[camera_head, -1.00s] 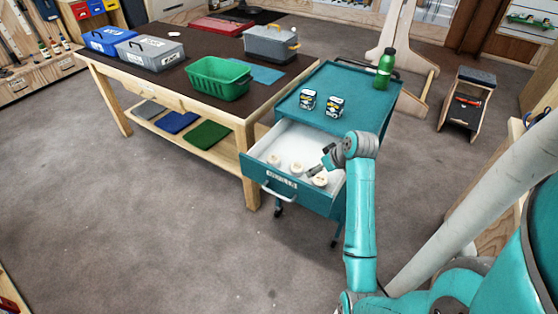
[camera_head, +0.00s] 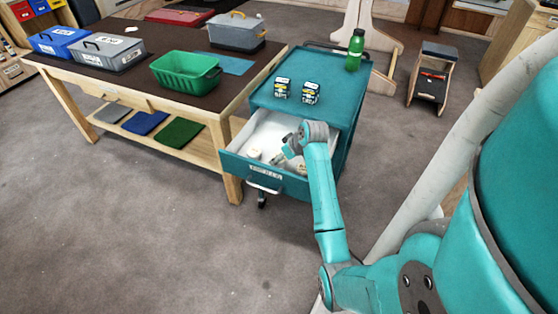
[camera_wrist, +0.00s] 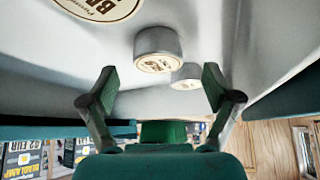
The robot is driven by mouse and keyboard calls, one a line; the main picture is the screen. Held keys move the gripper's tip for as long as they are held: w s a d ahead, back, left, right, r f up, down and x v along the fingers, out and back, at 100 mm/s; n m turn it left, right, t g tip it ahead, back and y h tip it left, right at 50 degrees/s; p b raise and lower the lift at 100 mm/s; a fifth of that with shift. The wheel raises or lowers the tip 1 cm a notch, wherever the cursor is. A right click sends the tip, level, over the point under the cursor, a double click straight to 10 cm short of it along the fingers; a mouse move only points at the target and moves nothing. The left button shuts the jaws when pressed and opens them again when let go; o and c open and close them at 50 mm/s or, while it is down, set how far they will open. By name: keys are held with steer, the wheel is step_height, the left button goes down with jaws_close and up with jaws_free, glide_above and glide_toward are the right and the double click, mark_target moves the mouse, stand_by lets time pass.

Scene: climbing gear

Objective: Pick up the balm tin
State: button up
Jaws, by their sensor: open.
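Several round pale tins lie in the open white drawer (camera_head: 243,142) of the teal cart. In the wrist view, one tin (camera_wrist: 157,50) with a silvery side and cream label lies ahead, between the lines of my fingers. A second tin (camera_wrist: 186,78) is just beyond it, and a large cream lid with partly cut-off brown lettering (camera_wrist: 100,8) shows at the top edge. My gripper (camera_wrist: 159,76) is open and empty, its two fingers spread wide. In the head view my gripper (camera_head: 285,158) reaches over the drawer, and my arm hides part of the contents.
The drawer walls surround the tins closely. A wooden workbench (camera_head: 100,85) with a green basket (camera_head: 184,82) stands left. The floor in front is clear.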

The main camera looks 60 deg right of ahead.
steer(key=shift+x, duration=1.85)
steer(key=shift+d, duration=0.15)
steer(key=c, duration=1.3)
steer(key=shift+r, duration=0.1)
